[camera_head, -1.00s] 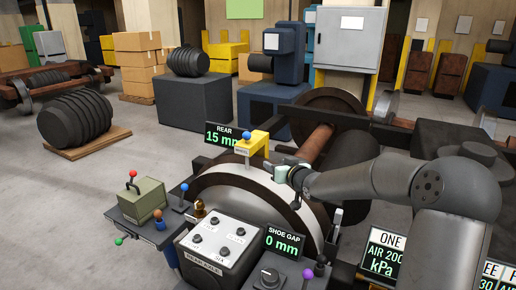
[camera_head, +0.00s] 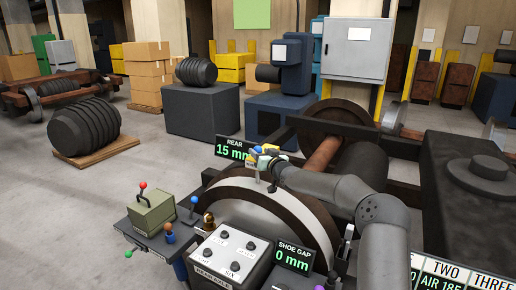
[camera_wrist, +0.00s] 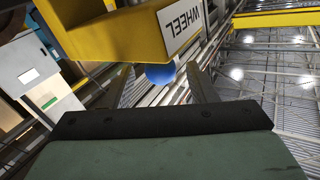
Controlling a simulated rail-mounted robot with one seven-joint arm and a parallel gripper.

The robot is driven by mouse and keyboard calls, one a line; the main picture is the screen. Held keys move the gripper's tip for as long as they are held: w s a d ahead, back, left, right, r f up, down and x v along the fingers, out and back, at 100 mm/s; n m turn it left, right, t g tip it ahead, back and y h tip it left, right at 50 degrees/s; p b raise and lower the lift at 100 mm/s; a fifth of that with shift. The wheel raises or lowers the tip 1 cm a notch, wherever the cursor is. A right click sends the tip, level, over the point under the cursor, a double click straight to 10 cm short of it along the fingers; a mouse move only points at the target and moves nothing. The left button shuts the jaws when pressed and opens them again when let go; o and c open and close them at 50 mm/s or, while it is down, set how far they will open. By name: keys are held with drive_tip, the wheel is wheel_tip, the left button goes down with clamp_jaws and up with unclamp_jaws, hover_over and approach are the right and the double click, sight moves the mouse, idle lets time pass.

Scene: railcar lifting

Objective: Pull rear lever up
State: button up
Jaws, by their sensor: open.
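My gripper (camera_head: 265,162) is at the yellow block on top of the big wheel, beneath the REAR display (camera_head: 233,149), which reads 15 mm. In the wrist view my gripper (camera_wrist: 160,80) has its two fingers apart. A blue ball knob (camera_wrist: 160,75) shows between and beyond the fingers, partly under the yellow block (camera_wrist: 120,32) labelled WHEEL. No lever in view is itself marked rear.
A side bench has a green box (camera_head: 154,212) with a red-knobbed lever, a second blue-knobbed lever (camera_head: 194,203), and orange and green knobs. The SHOE GAP display (camera_head: 293,256) reads 0 mm. The wheel (camera_head: 240,200) and axle lie beneath my arm.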

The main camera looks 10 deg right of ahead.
drive_tip(key=shift+p+x, duration=0.3)
drive_tip(key=shift+x, duration=1.1)
drive_tip(key=shift+s, duration=0.1)
drive_tip(key=shift+c, duration=0.3)
clamp_jaws()
drive_tip(key=shift+r+p, duration=1.15)
drive_tip(key=shift+r, duration=1.2)
drive_tip(key=shift+o, duration=0.3)
unclamp_jaws()
drive_tip(key=shift+r, duration=0.1)
drive_tip(key=b+v, duration=0.4)
drive_tip(key=v, duration=1.3)
drive_tip(key=shift+b, duration=0.3)
